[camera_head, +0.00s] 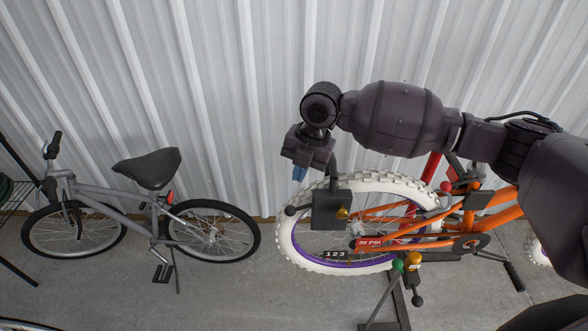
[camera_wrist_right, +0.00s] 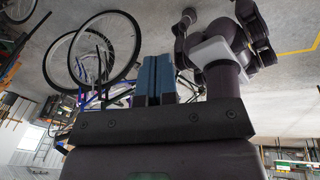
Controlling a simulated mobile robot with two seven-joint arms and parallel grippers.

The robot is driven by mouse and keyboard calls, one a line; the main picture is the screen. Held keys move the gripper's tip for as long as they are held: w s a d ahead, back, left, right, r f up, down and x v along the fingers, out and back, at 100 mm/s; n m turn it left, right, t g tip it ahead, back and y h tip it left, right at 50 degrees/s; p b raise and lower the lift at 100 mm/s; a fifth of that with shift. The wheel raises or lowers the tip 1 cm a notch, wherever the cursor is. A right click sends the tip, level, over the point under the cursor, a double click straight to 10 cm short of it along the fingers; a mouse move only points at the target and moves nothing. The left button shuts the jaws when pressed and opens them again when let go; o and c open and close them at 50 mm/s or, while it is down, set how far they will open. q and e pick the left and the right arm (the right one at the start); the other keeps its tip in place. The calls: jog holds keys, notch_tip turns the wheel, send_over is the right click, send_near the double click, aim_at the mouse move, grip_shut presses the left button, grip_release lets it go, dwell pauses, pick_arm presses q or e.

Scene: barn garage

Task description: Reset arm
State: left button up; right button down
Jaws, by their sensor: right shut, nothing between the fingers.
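My right arm reaches in from the right in the head view, and its gripper (camera_head: 299,173) hangs in the air just above and left of the white-tyred wheel of the orange bicycle. Its blue fingers are together with nothing between them. The same right gripper (camera_wrist_right: 154,62) shows in the wrist view, its two blue fingers side by side. My left gripper does not show in the head view.
A grey bicycle (camera_head: 110,198) stands left. A corrugated wall (camera_head: 220,90) is behind.

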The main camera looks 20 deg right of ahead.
jog(key=w+a+r+m+t+y, duration=0.4)
jog(key=w+a+r+m+t, duration=0.25)
jog(key=w+m, duration=0.2)
jog(key=s+d+f+m+t+h, duration=0.1)
jog(key=s+d+f+m+h, duration=0.1)
jog(key=s+d+f+m, duration=0.4)
jog(key=s+d+f+m+t+h, duration=0.2)
jog(key=s+d+f+m, duration=0.4)
jog(key=s+f, duration=0.7)
jog(key=s+d+f+m+t+h, duration=0.1)
jog(key=s+d+f+m+h, duration=0.1)
jog(key=s+d+f+m, duration=0.4)
jog(key=s+f+m, duration=0.1)
jog(key=s+f, duration=0.3)
jog(key=s, duration=0.3)
jog(key=shift+s+d+t+h, duration=0.25)
jog(key=shift+t+h, duration=0.1)
jog(key=shift+h, duration=0.05)
